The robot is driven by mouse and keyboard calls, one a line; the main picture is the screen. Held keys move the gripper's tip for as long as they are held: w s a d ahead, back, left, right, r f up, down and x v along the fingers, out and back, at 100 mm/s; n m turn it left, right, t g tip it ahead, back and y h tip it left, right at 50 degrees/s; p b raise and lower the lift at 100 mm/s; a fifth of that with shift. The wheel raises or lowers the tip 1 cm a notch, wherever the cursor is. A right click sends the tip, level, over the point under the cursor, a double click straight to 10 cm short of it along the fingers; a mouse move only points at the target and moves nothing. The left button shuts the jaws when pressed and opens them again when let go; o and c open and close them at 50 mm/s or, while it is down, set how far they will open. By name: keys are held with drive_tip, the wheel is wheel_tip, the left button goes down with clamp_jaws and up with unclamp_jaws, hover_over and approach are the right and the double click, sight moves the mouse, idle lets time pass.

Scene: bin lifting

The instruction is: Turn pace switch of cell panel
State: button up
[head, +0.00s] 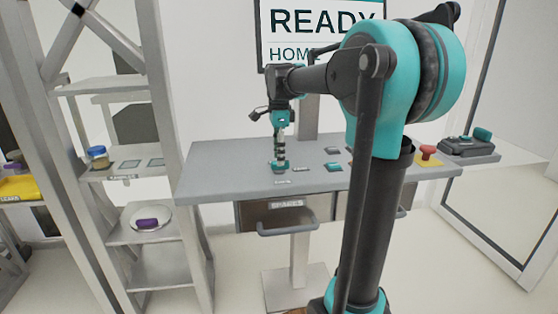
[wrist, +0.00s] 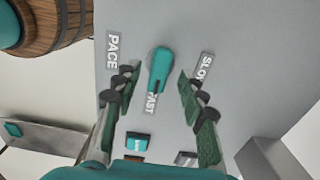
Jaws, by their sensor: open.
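The pace switch (wrist: 158,66) is a teal lever knob on the grey cell panel (wrist: 215,30). In the wrist view it lies lengthwise, with its narrow end towards the FAST label (wrist: 151,104). The PACE label (wrist: 113,52) is to its left and the SLOW label (wrist: 204,68) to its right. My gripper (wrist: 155,74) is open, with one finger on each side of the knob and a gap on both sides. In the head view my gripper (head: 280,152) points down over the panel's left part, and the knob (head: 279,168) shows just under it.
A red stop button (head: 428,152) and a dark control box (head: 470,145) are at the panel's right. A drawer (head: 287,216) hangs below. A shelf rack (head: 140,178) stands close on the left. A screen (head: 308,30) reads READY.

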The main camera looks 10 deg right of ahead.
drive_tip(key=shift+f, duration=1.15)
clamp_jaws()
